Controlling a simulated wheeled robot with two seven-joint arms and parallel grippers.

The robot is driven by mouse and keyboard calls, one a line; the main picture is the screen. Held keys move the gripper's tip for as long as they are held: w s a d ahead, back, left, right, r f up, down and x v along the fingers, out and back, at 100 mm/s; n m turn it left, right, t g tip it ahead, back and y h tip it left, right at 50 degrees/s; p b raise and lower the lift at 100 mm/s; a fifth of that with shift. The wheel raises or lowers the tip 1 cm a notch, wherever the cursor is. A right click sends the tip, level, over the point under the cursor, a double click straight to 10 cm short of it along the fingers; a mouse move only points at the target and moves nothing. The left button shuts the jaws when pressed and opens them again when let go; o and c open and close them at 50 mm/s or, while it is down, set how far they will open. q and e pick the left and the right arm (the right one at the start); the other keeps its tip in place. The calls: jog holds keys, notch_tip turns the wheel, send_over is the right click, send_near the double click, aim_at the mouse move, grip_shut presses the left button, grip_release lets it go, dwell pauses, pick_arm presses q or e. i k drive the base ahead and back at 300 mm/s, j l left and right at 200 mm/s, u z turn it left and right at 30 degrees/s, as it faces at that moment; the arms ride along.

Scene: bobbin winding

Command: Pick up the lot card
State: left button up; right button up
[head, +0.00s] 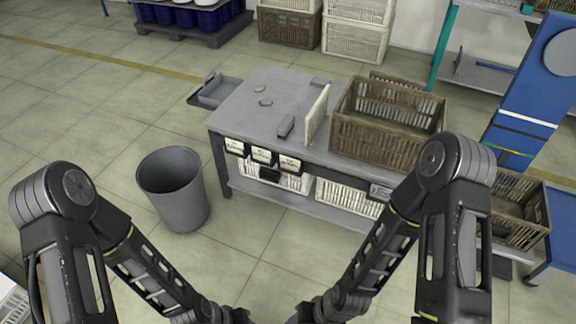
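No single thing stands out for certain as the lot card. Several small white cards with dark marks hang along the front edge of the grey table (262,94): a left card (234,147), a middle card (262,155) and a right card (289,164). I cannot read them. A small label (380,191) sits on the table's front further right. Both my arms come in from the sides and run down to the bottom edge. Their grippers lie below the frame, well short of the table.
A grey bin (180,205) stands left of the table. The floor in front is clear.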

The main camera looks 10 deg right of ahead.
aim_at(264, 156)
jog(key=i+j, duration=0.2)
jog(key=j, duration=0.2)
jog(key=i+j+z, duration=0.1)
jog(key=j, duration=0.25)
jog(key=i+j, duration=0.25)
jog(key=j, duration=0.15)
jog(key=i+j+z, duration=0.1)
jog(key=j, duration=0.3)
jog(key=i+j, duration=0.2)
jog(key=j, duration=0.2)
jog(key=i+j, duration=0.15)
jog(key=j, duration=0.3)
jog(key=i+j+z, duration=0.1)
jog(key=j, duration=0.3)
jog(key=i+j, duration=0.2)
jog(key=j, duration=0.2)
jog(key=i+z, duration=0.05)
